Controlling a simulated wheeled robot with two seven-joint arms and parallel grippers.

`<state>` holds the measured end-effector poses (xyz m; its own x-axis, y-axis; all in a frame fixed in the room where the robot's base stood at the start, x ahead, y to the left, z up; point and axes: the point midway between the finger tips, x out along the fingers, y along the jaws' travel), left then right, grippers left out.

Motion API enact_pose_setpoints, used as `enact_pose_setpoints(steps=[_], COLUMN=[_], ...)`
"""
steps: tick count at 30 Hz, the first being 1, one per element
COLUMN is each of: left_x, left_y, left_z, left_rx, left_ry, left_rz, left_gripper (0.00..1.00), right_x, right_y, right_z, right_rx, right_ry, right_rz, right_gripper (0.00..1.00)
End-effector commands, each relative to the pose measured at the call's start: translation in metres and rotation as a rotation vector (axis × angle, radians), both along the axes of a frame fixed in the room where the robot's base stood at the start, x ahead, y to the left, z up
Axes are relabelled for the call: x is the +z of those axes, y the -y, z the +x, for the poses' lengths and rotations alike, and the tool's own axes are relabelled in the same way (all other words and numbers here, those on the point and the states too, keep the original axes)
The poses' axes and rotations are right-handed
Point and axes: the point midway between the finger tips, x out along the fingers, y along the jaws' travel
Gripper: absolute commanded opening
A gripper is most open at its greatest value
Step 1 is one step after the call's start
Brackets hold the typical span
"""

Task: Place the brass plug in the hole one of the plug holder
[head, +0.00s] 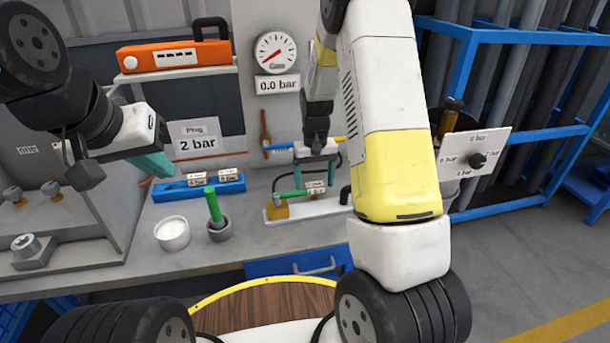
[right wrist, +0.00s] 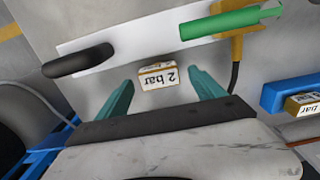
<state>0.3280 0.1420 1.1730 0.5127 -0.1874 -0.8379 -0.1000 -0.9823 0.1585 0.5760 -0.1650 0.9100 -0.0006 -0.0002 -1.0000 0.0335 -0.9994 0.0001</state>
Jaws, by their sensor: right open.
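A brass plug with a white "2 bar" label (right wrist: 158,76) is between the spread teal fingers of my right gripper (right wrist: 160,84), at the edge of a white plate. I see no finger touching it. In the head view, this plug (head: 316,187) is under my right gripper (head: 315,178). A blue block (head: 172,193), seemingly the plug holder, is on the bench to the left, carrying two labelled brass pieces; part of it (right wrist: 285,92) shows in the right wrist view. Its holes are hidden or too small to tell. My left gripper (head: 157,165) is above the block's left end; its opening is unclear.
A green-handled brass valve (head: 293,195) and a black handle (head: 345,194) are on the white plate. A white cup (head: 172,233) and a grey cup (head: 220,230) with a green rod stand front left. A "Plug 2 bar" sign (head: 198,138) and gauge (head: 275,52) are behind.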

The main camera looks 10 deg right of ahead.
Motion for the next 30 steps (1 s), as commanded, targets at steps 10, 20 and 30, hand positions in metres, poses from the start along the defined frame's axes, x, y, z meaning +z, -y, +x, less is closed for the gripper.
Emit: enact_pose_setpoints(steps=[10,20,30], left_x=[0.000,0.000,0.000], left_y=[0.000,0.000,0.000], left_z=[0.000,0.000,0.000], left_rx=[0.000,0.000,0.000], left_ry=[0.000,0.000,0.000], left_rz=[0.000,0.000,0.000], left_gripper=[0.00,0.00,0.00], right_x=[0.001,0.001,0.052], right_y=[0.000,0.000,0.000], right_z=[0.000,0.000,0.002], right_rx=[0.000,0.000,0.001], right_ry=[0.000,0.001,0.008], right_rz=[0.000,0.000,0.001], right_gripper=[0.33,0.01,0.01])
